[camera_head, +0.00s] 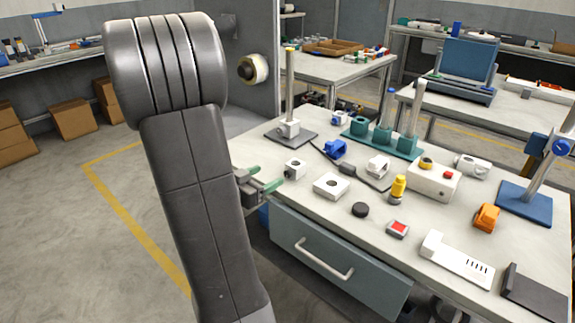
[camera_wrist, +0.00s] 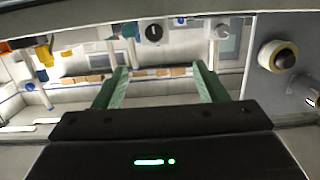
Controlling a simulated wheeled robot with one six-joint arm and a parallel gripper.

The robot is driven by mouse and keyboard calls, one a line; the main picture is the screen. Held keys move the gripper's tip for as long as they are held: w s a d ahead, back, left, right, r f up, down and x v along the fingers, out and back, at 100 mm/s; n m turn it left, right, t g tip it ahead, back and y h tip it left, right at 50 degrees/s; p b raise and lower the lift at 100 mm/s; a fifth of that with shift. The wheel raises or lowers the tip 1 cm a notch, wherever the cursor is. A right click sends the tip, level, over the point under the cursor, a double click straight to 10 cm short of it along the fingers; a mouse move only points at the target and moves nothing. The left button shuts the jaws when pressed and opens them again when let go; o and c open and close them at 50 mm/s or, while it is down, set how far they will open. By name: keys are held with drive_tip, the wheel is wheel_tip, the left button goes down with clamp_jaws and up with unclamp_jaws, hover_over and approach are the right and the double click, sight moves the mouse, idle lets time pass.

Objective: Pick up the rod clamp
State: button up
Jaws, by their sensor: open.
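Several small clamp-like parts stand on the workbench, and I cannot tell for sure which is the rod clamp. A small white-grey block with a dark hole (camera_head: 295,168) stands near the left edge. A blue clamp-shaped part (camera_head: 335,148) lies behind it, and a white one (camera_head: 378,166) lies to the right. Another white clamp (camera_head: 289,128) sits around an upright rod. My gripper (camera_head: 264,187), with green fingers, is open and empty at the bench's left edge, just left of the block and apart from it. The fingers (camera_wrist: 163,80) show spread in the wrist view.
A flat white block with a hole (camera_head: 331,187), a black knob (camera_head: 360,210) and a yellow-topped part (camera_head: 397,190) stand nearby. A teal rack (camera_head: 382,138) with cylinders is behind. The drawer handle (camera_head: 325,260) projects at the front. Bare tabletop lies between the parts.

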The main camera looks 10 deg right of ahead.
sight(291, 168)
drive_tip(key=b+x, duration=0.1)
drive_tip(key=x, duration=0.7)
drive_tip(key=shift+d+f, duration=0.1)
drive_tip(key=shift+d, duration=0.25)
drive_tip(key=b+x, duration=0.1)
drive_tip(key=x, duration=0.3)
drive_tip(key=shift+s+d+f, duration=0.1)
drive_tip(key=shift+d+f, duration=0.1)
drive_tip(key=shift+w+d, duration=0.3)
drive_tip(key=c, duration=1.2)
